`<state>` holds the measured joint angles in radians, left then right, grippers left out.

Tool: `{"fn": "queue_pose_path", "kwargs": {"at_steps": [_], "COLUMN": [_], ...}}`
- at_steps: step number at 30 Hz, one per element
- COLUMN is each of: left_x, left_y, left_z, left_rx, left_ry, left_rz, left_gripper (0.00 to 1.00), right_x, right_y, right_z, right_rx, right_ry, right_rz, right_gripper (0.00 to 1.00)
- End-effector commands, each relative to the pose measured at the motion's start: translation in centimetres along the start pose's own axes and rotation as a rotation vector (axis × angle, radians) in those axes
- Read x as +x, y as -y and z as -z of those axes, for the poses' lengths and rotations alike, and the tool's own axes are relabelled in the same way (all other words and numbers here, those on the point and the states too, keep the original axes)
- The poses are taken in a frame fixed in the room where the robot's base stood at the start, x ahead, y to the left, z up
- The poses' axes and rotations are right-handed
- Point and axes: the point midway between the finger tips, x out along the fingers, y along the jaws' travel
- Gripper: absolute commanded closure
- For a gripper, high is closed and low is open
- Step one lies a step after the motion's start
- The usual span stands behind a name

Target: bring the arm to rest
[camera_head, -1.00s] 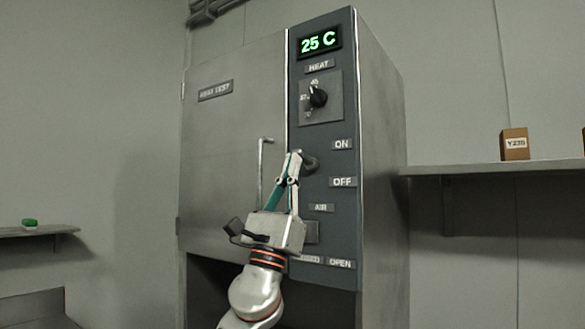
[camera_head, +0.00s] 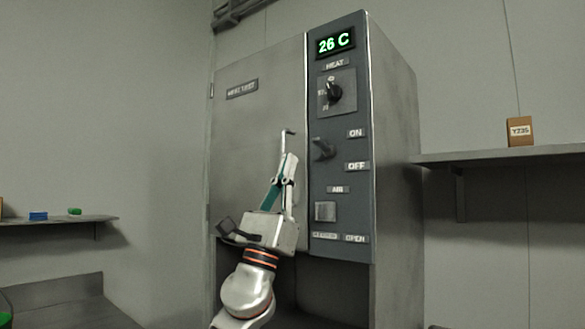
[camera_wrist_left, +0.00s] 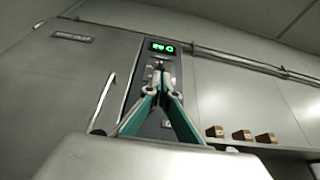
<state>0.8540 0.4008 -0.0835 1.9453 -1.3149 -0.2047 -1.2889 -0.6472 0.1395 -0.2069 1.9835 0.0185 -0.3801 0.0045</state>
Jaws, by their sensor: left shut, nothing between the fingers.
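My left gripper (camera_head: 287,160) is shut and empty, pointing up in front of the autoclave door (camera_head: 255,130), beside the door handle (camera_head: 284,150). In the left wrist view the shut fingers (camera_wrist_left: 160,68) meet at their tips in front of the control panel. The panel (camera_head: 340,200) carries a green display (camera_head: 335,43) reading 26 C, a heat knob (camera_head: 333,92), an ON/OFF lever (camera_head: 322,149) and an air switch (camera_head: 325,211). The lever stands clear of my left gripper. My right gripper is not in view.
A shelf (camera_head: 500,155) at the right holds a box marked Y235 (camera_head: 519,131). The left wrist view shows several brown boxes there (camera_wrist_left: 241,135). A left shelf (camera_head: 60,225) holds small blue (camera_head: 38,216) and green (camera_head: 74,211) items.

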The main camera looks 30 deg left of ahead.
Motion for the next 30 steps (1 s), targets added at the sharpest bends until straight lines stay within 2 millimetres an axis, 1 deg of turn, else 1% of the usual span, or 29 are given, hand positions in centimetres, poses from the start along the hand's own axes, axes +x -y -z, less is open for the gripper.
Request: {"fn": "queue_pose_path", "kwargs": {"at_steps": [9, 16, 17, 20, 23, 24, 26, 27, 29, 30], "left_x": [0.0, -0.1, -0.2, -1.5, -4.5, -6.2, -9.2, -11.3, -14.6, -16.8], "left_y": [-0.1, -0.1, 0.0, 0.1, 0.2, 0.3, 0.6, 0.8, 1.1, 1.4], "left_z": [-0.1, 0.1, 0.3, 2.2, 6.0, 7.9, 10.9, 12.8, 15.4, 17.0], "left_rx": [0.0, -0.003, -0.009, -0.07, -0.205, -0.276, -0.394, -0.474, -0.59, -0.667], "left_ry": [0.001, -0.001, -0.006, -0.046, -0.128, -0.171, -0.238, -0.283, -0.347, -0.388], "left_rz": [0.0, -0.001, -0.001, -0.009, -0.035, -0.052, -0.087, -0.114, -0.161, -0.197], "left_gripper": [1.0, 1.0, 1.0, 1.0, 1.0, 1.0, 1.0, 1.0, 1.0, 1.0], "right_x": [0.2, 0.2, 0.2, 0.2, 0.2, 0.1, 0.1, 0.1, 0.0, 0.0], "right_y": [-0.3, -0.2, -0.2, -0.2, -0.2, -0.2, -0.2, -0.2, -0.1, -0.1], "right_z": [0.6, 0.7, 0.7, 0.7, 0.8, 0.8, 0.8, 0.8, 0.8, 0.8], "right_rx": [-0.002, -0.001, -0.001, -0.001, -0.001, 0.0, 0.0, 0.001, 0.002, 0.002], "right_ry": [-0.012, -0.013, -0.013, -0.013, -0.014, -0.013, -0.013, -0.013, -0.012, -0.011], "right_rz": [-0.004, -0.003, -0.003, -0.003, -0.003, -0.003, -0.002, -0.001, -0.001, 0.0], "right_gripper": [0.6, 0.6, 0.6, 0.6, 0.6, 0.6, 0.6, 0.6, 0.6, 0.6]}}
